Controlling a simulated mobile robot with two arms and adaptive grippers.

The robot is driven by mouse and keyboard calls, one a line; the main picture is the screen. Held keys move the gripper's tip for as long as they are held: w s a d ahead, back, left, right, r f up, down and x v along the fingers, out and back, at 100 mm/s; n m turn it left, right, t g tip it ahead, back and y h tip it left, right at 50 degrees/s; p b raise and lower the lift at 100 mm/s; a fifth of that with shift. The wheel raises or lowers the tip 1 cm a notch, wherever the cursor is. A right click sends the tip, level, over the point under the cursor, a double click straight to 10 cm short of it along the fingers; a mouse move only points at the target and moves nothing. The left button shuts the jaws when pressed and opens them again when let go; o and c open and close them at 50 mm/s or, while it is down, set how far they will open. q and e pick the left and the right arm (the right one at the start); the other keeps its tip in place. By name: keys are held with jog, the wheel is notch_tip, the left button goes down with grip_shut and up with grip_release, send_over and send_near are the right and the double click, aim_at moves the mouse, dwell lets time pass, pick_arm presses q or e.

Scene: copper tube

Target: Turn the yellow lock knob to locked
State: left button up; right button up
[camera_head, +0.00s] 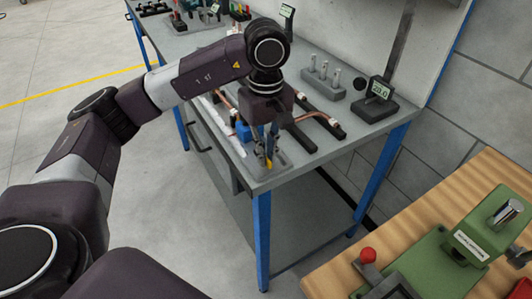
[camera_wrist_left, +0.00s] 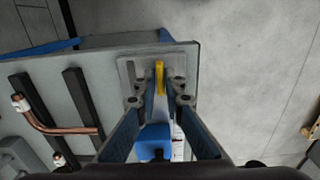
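The yellow lock knob (camera_head: 269,163) sits on a grey plate at the near corner of the grey bench. In the left wrist view it is a narrow yellow bar (camera_wrist_left: 160,78) pointing up the picture, on a light grey plate (camera_wrist_left: 126,72). My left gripper (camera_head: 264,146) points down over that corner. In the left wrist view its fingers (camera_wrist_left: 159,100) are apart, one on each side of the knob's lower end, with gaps visible. I cannot tell whether they reach down to the knob's height. My right gripper is not in view.
Bent copper tube (camera_wrist_left: 54,129) lies by dark bars (camera_wrist_left: 82,100) on the bench. A blue block (camera_wrist_left: 154,138) sits near the plate. A wooden bench (camera_head: 338,277) with green equipment is at right.

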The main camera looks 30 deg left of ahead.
pick_arm(q)
jog(key=o, duration=0.3)
notch_tip(320, 180, up, 12)
jog(key=shift+r, duration=0.1)
dwell(0.6)
jog(key=shift+s, duration=0.1)
dwell(0.5)
